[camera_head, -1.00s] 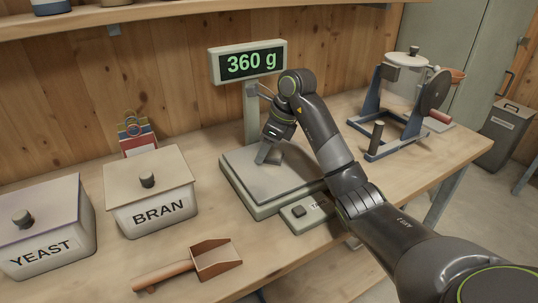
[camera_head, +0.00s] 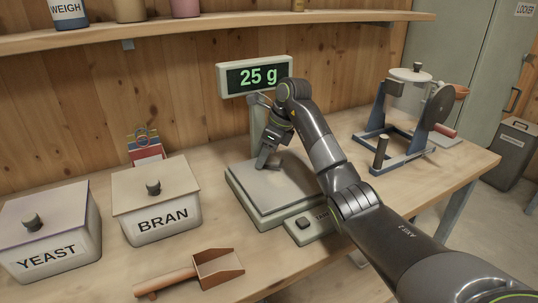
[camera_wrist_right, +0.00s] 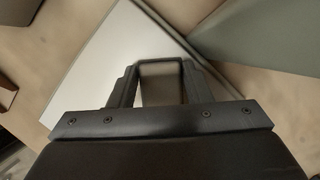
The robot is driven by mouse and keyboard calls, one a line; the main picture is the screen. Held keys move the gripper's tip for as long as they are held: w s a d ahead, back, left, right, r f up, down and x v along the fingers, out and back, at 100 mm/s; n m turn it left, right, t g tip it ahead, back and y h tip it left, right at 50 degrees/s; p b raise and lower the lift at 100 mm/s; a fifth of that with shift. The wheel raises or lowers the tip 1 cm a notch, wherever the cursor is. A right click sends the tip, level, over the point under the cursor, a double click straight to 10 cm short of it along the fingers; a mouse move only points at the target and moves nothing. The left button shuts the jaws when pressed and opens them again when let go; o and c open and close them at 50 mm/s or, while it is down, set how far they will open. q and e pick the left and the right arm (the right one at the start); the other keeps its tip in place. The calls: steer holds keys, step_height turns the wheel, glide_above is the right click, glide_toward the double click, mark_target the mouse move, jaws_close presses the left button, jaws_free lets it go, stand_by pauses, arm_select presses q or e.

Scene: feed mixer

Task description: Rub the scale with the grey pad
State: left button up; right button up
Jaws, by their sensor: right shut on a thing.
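The scale (camera_head: 265,212) stands on the bench with a flat grey plate, and its display (camera_head: 257,76) reads 25 g. My right gripper (camera_head: 266,161) reaches down over the back part of the plate. It is shut on the grey pad (camera_wrist_right: 162,84), which shows as a grey-brown patch between the fingers in the wrist view. The pad is mostly hidden by the fingers in the head view. It is at or very close to the plate; I cannot tell whether it presses on it. The pale plate also shows in the wrist view (camera_wrist_right: 108,52). My left gripper is not in view.
The bran box (camera_head: 155,190) and yeast box (camera_head: 50,230) stand to the left. A scoop (camera_head: 215,268) lies in front. A hand-cranked device (camera_head: 405,110) on a blue frame stands to the right. The wooden wall and shelf (camera_head: 200,32) are behind.

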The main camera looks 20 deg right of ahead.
steer(key=shift+w+d+r, duration=0.1)
steer(key=shift+w+r, duration=0.25)
steer(key=shift+r, duration=0.45)
steer(key=shift+t, duration=0.3)
steer(key=shift+d+r+p, duration=0.25)
steer(key=shift+r+p, duration=0.85)
steer(key=shift+r, duration=0.45)
steer(key=shift+d+r+p, duration=0.2)
steer(key=shift+r+p, duration=0.85)
steer(key=shift+r, duration=0.45)
steer(key=r+p, duration=0.2)
steer(key=shift+w+a+r, duration=0.2)
steer(key=shift+a+r, duration=0.1)
steer(key=shift+r, duration=0.05)
steer(key=shift+f, duration=0.1)
steer(key=shift+f, duration=0.1)
